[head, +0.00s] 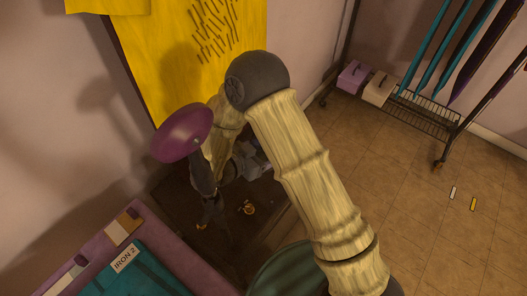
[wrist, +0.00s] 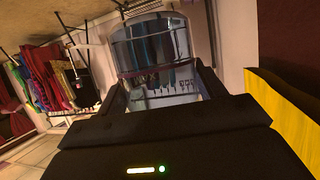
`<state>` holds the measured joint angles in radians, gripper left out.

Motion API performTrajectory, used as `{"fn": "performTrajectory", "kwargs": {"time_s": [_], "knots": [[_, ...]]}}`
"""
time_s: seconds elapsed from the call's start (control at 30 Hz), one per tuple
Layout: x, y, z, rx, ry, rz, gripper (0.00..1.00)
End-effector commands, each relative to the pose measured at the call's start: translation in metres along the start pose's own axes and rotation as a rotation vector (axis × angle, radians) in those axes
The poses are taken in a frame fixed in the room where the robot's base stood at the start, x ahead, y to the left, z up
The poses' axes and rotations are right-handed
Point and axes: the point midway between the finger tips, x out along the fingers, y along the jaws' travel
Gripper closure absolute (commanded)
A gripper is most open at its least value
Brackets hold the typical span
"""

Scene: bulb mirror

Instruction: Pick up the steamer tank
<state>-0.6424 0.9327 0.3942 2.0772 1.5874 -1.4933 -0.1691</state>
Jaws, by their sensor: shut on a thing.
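The steamer tank (wrist: 152,42) is a clear, bluish, see-through container with a rounded end. In the wrist view it sits between the two dark fingers of my gripper (wrist: 160,88), which is shut on it. In the head view my gripper (head: 246,164) is partly hidden behind my arm, over the dark stand near the yellow cloth. The tank cannot be made out clearly there. I cannot tell from these frames whether the tank still touches anything below.
A dark low stand (head: 222,238) holds a small orange-gold item (head: 248,208). A yellow hanging cloth (head: 190,50) is behind. A purple-edged board labelled IRON 2 (head: 125,257) is at lower left. A wheeled rack (head: 432,112) with boxes stands right. The tiled floor at right is mostly clear.

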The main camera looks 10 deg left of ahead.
Motion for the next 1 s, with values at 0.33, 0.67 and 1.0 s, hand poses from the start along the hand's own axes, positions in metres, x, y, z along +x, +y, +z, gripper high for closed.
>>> {"fn": "performTrajectory", "kwargs": {"time_s": [0.33,0.67,1.0], "knots": [[-0.011,0.000,-0.028,0.000,0.002,0.000,0.61],[-0.014,0.000,-0.035,0.000,0.001,0.000,0.61],[-0.014,0.000,-0.035,0.000,0.001,0.000,0.61]]}}
